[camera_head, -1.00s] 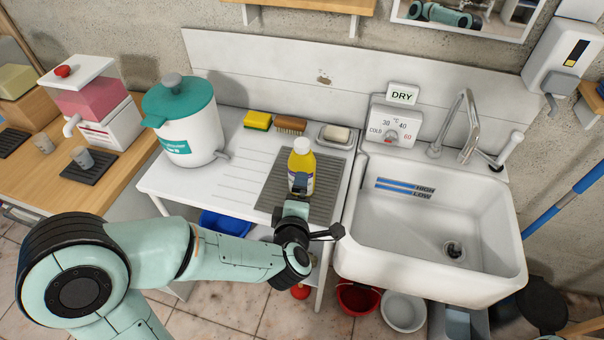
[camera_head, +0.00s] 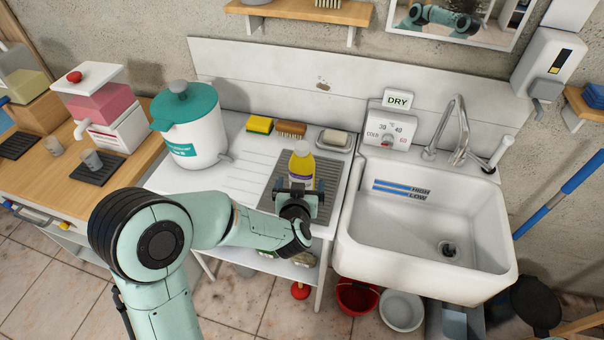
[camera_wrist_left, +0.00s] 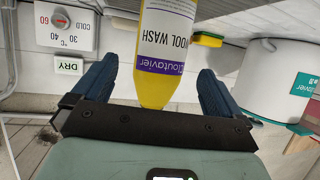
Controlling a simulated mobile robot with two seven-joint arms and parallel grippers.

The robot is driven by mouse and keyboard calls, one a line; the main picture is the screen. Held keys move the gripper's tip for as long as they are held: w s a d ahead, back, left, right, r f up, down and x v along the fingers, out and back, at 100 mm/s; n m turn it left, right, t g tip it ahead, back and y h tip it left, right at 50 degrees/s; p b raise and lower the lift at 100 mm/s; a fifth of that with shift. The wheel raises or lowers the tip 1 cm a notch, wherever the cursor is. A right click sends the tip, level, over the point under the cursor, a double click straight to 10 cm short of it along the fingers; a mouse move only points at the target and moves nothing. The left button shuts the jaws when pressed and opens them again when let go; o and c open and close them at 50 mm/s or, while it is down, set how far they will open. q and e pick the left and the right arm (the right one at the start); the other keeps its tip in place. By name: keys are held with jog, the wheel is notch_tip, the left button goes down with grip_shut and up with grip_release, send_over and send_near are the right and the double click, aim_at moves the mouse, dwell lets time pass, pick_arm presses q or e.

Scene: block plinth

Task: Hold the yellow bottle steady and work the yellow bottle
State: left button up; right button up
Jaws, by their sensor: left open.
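The yellow bottle (camera_head: 301,165) stands upright on the grey ribbed drying mat (camera_head: 268,192) left of the sink. It has a pale cap and a white and purple label. In the left wrist view, which is upside down, the bottle (camera_wrist_left: 166,55) shows its "WOOL WASH" label; its cap is not visible there. My left gripper (camera_head: 296,188) is open on the near side of the bottle. Its dark blue fingers (camera_wrist_left: 157,82) appear to either side of the bottle, with gaps on both sides. My right gripper is not in view.
A white container with a teal lid (camera_head: 190,130) stands left of the mat. A yellow sponge (camera_head: 260,125), a brush (camera_head: 291,129) and a soap dish (camera_head: 334,141) lie behind the bottle. The white sink (camera_head: 345,225) is at the right.

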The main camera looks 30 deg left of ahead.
aim_at(302, 172)
pick_arm(q)
jog(key=x, duration=0.2)
jog(key=shift+w+a, duration=0.15)
jog(key=shift+w, duration=0.1)
jog(key=x, duration=0.5)
jog(key=shift+w+a+r+p, duration=0.1)
jog(key=shift+r+p, duration=0.05)
jog(key=shift+p, duration=0.15)
jog(key=shift+c, duration=0.3)
